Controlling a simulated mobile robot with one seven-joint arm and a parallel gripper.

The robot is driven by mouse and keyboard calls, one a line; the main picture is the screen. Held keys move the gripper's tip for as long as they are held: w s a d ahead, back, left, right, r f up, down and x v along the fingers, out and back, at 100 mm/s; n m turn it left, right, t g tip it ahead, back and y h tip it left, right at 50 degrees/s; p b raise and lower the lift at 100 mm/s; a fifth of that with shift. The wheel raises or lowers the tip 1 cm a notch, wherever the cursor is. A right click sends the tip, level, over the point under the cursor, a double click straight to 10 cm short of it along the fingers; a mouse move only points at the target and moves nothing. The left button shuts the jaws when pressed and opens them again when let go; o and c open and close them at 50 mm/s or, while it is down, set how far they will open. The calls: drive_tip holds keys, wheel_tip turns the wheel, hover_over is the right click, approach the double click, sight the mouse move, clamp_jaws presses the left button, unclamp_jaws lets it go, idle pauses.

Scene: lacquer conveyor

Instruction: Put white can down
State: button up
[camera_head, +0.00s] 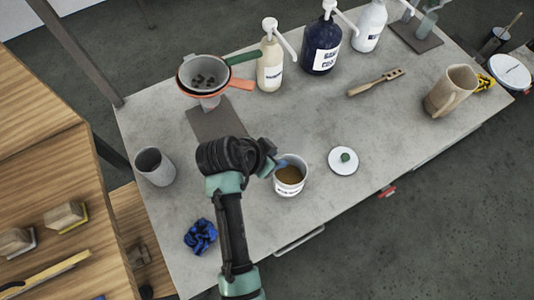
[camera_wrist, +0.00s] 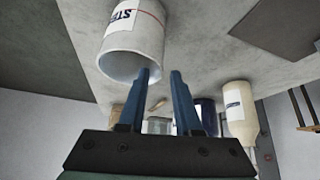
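The white can (camera_head: 290,188) stands upright on the grey table, with its open top up and something brown inside. In the wrist view the can (camera_wrist: 132,35) appears upside down, with a printed label on its side. My gripper (camera_head: 281,163) is at the can's upper left rim in the head view. In the wrist view its two blue fingers (camera_wrist: 160,73) are apart, one overlapping the can's mouth and the other outside its wall. I cannot tell whether either finger touches the rim.
A white lid with a green knob (camera_head: 344,161) lies right of the can. A grey cup (camera_head: 154,166), blue cloth (camera_head: 201,236) and strainers (camera_head: 204,75) are to the left. Pump bottles (camera_head: 321,45) stand behind; a brush (camera_head: 375,82) and beige jug (camera_head: 451,91) are right.

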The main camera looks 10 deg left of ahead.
drive_tip(key=v, duration=1.2)
drive_tip(key=w+r+n+t+y, duration=0.2)
drive_tip(key=w+r+t, duration=0.4)
drive_tip(key=r, duration=0.7)
drive_tip(key=w+r+n+t+y, duration=0.2)
drive_tip(key=w+r+t, duration=0.4)
drive_tip(key=r, duration=0.7)
drive_tip(key=s+d+r+n+t, duration=0.1)
drive_tip(key=s+d+r+t, duration=0.1)
drive_tip(key=r, duration=0.7)
drive_tip(key=s+d+r+n+t, duration=0.1)
drive_tip(key=s+r+t, duration=0.4)
drive_tip(key=r, duration=0.5)
drive_tip(key=s+d+r+n+t, duration=0.2)
drive_tip(key=s+d+r+t, duration=0.1)
drive_tip(key=r, duration=0.7)
drive_tip(key=shift+s+b, duration=0.35)
drive_tip(key=shift+d+f, duration=0.1)
drive_tip(key=shift+d, duration=0.05)
